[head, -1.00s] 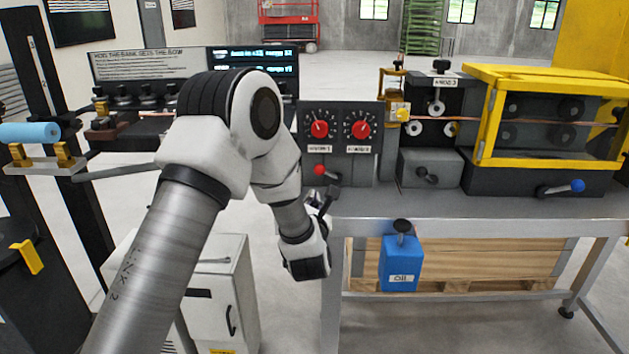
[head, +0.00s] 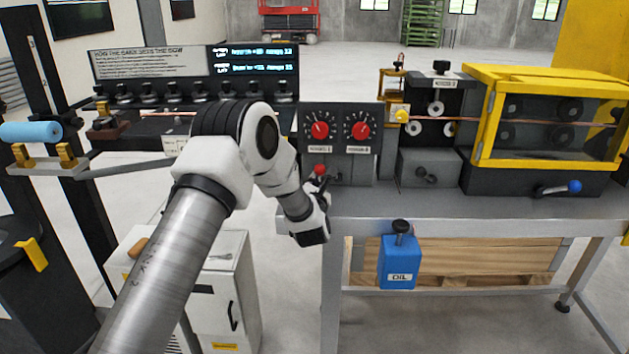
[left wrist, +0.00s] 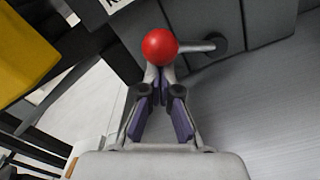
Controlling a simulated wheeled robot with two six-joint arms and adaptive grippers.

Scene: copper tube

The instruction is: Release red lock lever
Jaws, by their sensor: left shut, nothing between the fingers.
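The red lock lever's round knob (head: 320,169) sits low on the front of the grey control box at the table's left end. In the left wrist view the red ball (left wrist: 160,47) is at the fingertips, with its metal arm running right to a dark pivot (left wrist: 220,44). My left gripper (head: 322,186) is right beside the knob. In the left wrist view its fingers (left wrist: 158,78) are together at the tips, with nothing between them; the ball overlaps the tips. I cannot tell if they touch it. My right gripper is not in view.
The grey control box carries two red dials (head: 319,131). A blue oil can (head: 398,262) hangs below the table's front edge. A yellow-framed guard (head: 480,120) and a blue-knobbed lever (head: 574,187) are to the right. A white cabinet (head: 228,290) stands at lower left.

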